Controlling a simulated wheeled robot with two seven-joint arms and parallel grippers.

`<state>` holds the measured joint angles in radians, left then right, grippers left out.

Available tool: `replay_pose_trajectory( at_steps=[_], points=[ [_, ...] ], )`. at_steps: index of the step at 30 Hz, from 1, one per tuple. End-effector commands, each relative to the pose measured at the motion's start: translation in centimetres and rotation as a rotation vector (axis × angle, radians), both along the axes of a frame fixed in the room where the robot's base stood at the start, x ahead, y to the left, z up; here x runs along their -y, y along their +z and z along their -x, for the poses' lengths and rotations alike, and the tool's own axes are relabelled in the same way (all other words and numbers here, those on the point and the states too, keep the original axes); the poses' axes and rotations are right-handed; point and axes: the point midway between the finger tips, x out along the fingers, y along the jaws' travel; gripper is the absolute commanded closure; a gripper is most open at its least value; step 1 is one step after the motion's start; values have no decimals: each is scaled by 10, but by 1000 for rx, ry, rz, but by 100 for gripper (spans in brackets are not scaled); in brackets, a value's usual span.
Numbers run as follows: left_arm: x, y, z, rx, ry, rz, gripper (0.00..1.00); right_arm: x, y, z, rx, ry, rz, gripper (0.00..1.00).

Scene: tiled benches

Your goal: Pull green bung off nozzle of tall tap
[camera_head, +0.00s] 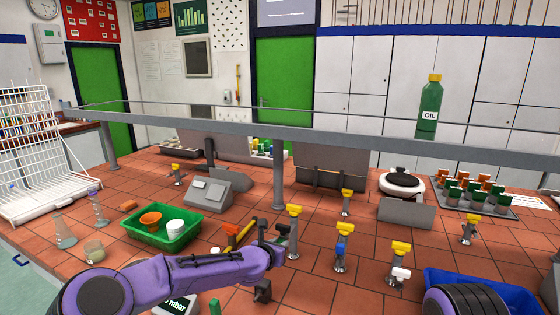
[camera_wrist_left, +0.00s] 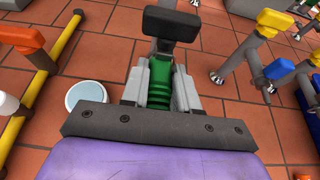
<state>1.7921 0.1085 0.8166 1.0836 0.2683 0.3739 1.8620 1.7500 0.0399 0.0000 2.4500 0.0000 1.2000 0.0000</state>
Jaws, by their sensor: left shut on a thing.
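The black handle (camera_wrist_left: 170,24) shows just beyond the fingertips. The nozzle is hidden, so I cannot tell whether the bung is still on it. My right gripper is out of view.
A tap with yellow and blue handles (camera_head: 343,240) stands close to the right. A green tray (camera_head: 150,236) holds an orange and a white bowl. A blue tray (camera_head: 500,289) lies front right.

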Motion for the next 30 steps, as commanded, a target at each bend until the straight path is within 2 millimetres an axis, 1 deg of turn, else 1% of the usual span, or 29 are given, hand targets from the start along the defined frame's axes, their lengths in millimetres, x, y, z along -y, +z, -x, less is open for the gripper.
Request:
replay_pose_trajectory(
  at_steps=[6, 15, 25, 30],
  points=[
    [-4, -2, 11, -2, -1, -1, 100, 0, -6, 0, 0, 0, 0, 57],
    [-9, -1, 23, 0, -1, 0, 100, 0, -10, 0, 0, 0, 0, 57],
    [-9, 1, 23, 1, -1, 0, 100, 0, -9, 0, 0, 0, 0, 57],
    [-9, 14, 23, 1, -2, -1, 100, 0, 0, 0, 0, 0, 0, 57]
  ],
)
